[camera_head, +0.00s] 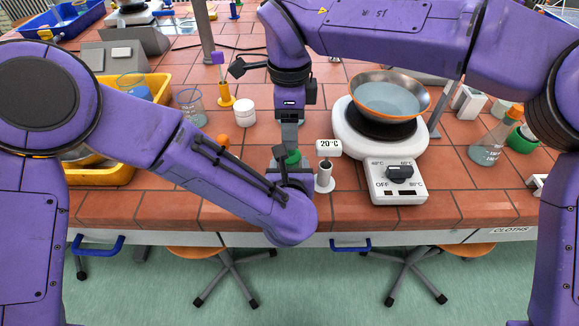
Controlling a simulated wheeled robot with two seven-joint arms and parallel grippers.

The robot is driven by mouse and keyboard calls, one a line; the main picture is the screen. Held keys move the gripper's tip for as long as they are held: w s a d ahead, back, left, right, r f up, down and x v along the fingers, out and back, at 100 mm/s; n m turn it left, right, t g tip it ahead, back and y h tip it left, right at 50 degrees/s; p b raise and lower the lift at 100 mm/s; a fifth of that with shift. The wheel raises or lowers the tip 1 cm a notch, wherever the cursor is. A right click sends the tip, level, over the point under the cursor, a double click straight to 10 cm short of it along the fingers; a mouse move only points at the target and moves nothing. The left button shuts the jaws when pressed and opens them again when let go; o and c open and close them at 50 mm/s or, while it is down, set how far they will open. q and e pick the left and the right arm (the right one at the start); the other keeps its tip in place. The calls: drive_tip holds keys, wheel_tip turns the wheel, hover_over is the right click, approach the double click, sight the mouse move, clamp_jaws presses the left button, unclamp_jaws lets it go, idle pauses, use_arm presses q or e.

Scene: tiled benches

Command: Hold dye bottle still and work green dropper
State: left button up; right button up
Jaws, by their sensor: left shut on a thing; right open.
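The green dropper (292,157) shows as a small green patch between my two grippers, near the front of the tiled bench. The dye bottle below it is almost wholly hidden by my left gripper and arm. My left gripper (291,170) is low at the bench and shut on the dye bottle. My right gripper (290,145) points straight down from above, open, with its fingers close over the green dropper. I cannot tell whether the fingers touch it.
A hotplate (398,181) carrying a copper pan (390,94) of liquid stands to the right. A thermometer stand reading 20°C (325,176) is close beside the grippers. A white jar (245,112), an orange ball (222,141), a beaker (191,107) and a yellow tray (100,176) lie left.

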wheel_tip(320, 180, down, 5)
drive_tip(key=shift+r, duration=0.1)
idle(0.3)
clamp_jaws()
drive_tip(key=shift+r, duration=4.1)
use_arm(q)
drive_tip(key=o, duration=1.2)
drive_tip(key=shift+o, duration=0.2)
use_arm(e)
wheel_tip(320, 180, up, 5)
